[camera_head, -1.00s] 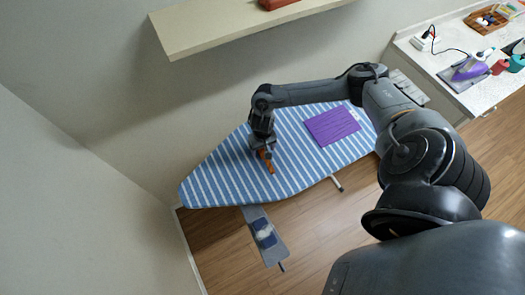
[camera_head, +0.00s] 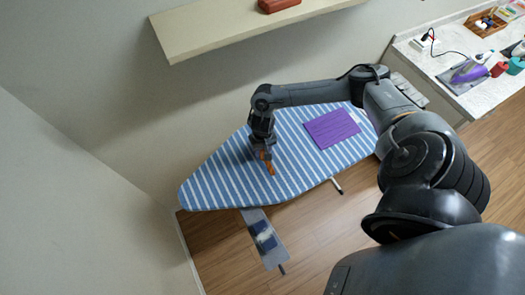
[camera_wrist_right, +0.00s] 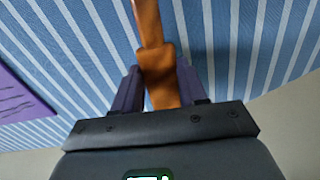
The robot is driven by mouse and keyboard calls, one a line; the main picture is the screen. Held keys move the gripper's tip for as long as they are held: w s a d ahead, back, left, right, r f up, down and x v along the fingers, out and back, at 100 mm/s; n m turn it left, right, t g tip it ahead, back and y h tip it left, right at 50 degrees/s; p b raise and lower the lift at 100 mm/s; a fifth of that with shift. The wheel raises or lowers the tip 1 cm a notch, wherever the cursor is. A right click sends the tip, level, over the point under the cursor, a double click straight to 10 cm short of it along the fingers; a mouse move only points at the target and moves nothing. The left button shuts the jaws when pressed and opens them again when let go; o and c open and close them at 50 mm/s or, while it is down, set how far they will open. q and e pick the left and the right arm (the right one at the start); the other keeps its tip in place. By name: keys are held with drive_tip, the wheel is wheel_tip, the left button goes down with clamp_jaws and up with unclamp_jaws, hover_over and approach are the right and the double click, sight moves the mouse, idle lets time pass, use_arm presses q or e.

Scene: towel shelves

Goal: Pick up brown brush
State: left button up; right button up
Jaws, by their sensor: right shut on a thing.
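The brown brush (camera_head: 271,168), orange-brown, is held over the blue-and-white striped ironing board (camera_head: 221,178). My right gripper (camera_head: 263,153) is above the board's left half, shut on the brush. In the right wrist view, the brush (camera_wrist_right: 150,28) passes between the two dark fingers of the gripper (camera_wrist_right: 158,80), and its handle points away over the stripes. I cannot tell whether the brush touches the board. My left gripper is not in view.
A folded purple towel (camera_head: 332,128) lies on the board, right of the brush. A wall shelf (camera_head: 215,38) with a red item (camera_head: 278,5) hangs above. A counter (camera_head: 490,98) with a purple iron (camera_head: 468,72) stands at the right.

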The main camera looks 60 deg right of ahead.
wheel_tip(320, 180, up, 3)
drive_tip(key=shift+w+f, duration=0.1)
drive_tip(key=shift+f, duration=0.1)
drive_tip(key=s+d+r+b, duration=0.1)
drive_tip(key=s+d+r, duration=0.6)
drive_tip(key=s, duration=0.2)
drive_tip(key=shift+s+r+b, duration=0.15)
drive_tip(key=shift+r+b, duration=0.05)
drive_tip(key=shift+b, duration=0.15)
drive_tip(key=shift+d, duration=0.1)
